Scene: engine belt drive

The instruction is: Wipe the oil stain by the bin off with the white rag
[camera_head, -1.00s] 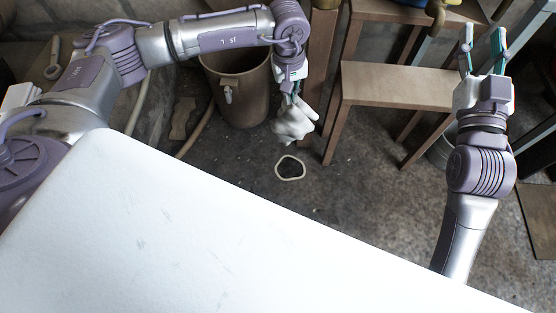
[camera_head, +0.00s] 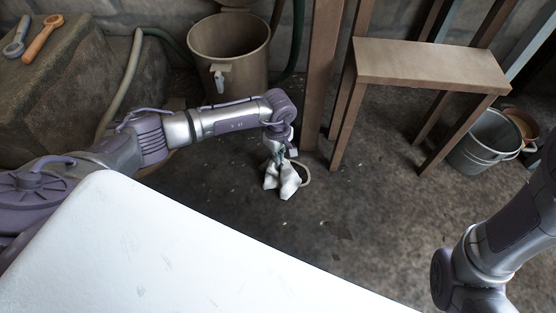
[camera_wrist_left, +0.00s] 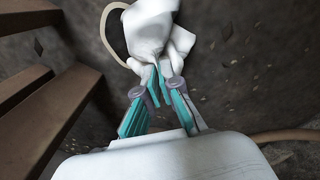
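My left gripper (camera_head: 279,157) is shut on the white rag (camera_head: 284,182), which hangs down close to the floor. In the left wrist view, the teal fingers (camera_wrist_left: 163,88) pinch the bunched rag (camera_wrist_left: 152,32). I cannot tell whether the rag touches the floor. The brown bin (camera_head: 229,55) with a pale tap stands behind my left arm. I cannot make out the oil stain clearly; the rag and gripper cover part of the floor there. My right arm shows at the lower right, but its gripper is out of view.
A pale loop (camera_head: 306,174) lies behind the rag, partly hidden; it also shows in the left wrist view (camera_wrist_left: 108,30). A brown bench (camera_head: 430,66) stands right of the bin. A metal bucket (camera_head: 484,142) stands farther right. The floor between is mostly open.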

